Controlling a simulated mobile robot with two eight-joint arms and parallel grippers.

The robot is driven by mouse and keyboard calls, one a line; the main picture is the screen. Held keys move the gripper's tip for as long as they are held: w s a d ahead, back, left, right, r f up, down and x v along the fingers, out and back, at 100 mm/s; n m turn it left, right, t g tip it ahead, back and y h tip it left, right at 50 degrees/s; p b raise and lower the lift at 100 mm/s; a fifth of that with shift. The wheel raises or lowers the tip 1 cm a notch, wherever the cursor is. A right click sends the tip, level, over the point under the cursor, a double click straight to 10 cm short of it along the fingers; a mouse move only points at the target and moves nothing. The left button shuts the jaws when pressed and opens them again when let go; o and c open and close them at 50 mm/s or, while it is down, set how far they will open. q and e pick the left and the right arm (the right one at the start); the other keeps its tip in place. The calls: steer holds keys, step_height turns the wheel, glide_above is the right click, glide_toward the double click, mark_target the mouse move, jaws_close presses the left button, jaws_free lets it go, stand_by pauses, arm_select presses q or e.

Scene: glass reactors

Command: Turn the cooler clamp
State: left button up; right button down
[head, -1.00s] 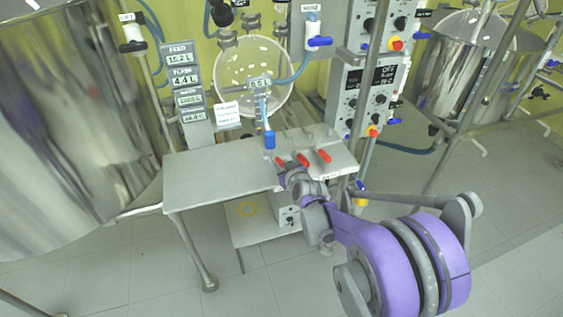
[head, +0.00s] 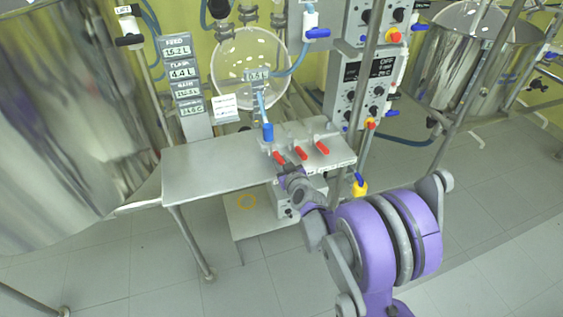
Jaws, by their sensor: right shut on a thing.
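Three small red handles sit on grey fittings at the right end of a steel table (head: 205,168): the left red handle (head: 279,157), the middle red handle (head: 301,153) and the right red handle (head: 322,148). I cannot read which is the cooler clamp. My right gripper (head: 282,171), at the end of my purple and grey arm, is shut at the left red handle, just below it in the picture. Its fingertips are small and partly hidden, so the exact grip does not show. My left gripper is out of view.
A round glass vessel (head: 248,68) with a blue-ended tube (head: 267,131) stands behind the table. A control panel (head: 370,82) is at right of it. Large shiny tanks stand at far left (head: 70,130) and back right (head: 463,60). The floor at lower right is clear.

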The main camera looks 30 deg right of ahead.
steer(key=c, duration=0.7)
jaws_free()
steer(key=p+v, duration=0.1)
steer(key=v, duration=1)
steer(key=shift+w+a, duration=0.1)
steer(key=s+a+r+n+g+y+p, duration=0.1)
steer(key=s+a+r+g+y+p, duration=0.15)
steer(key=a, duration=0.45)
steer(key=s+a+r+n+g+y+p, duration=0.1)
steer(key=s+a+g+y+p, duration=0.1)
steer(key=s+a, duration=0.35)
steer(key=s+a+g, duration=0.1)
steer(key=s, duration=0.3)
steer(key=s+a+g+h+p, duration=0.1)
steer(key=s+g, duration=0.1)
steer(key=s, duration=0.1)
steer(key=s+a+r+m+g+p, duration=0.1)
steer(key=s, duration=0.3)
steer(key=shift+s+a, duration=0.3)
steer(key=shift+a, duration=0.05)
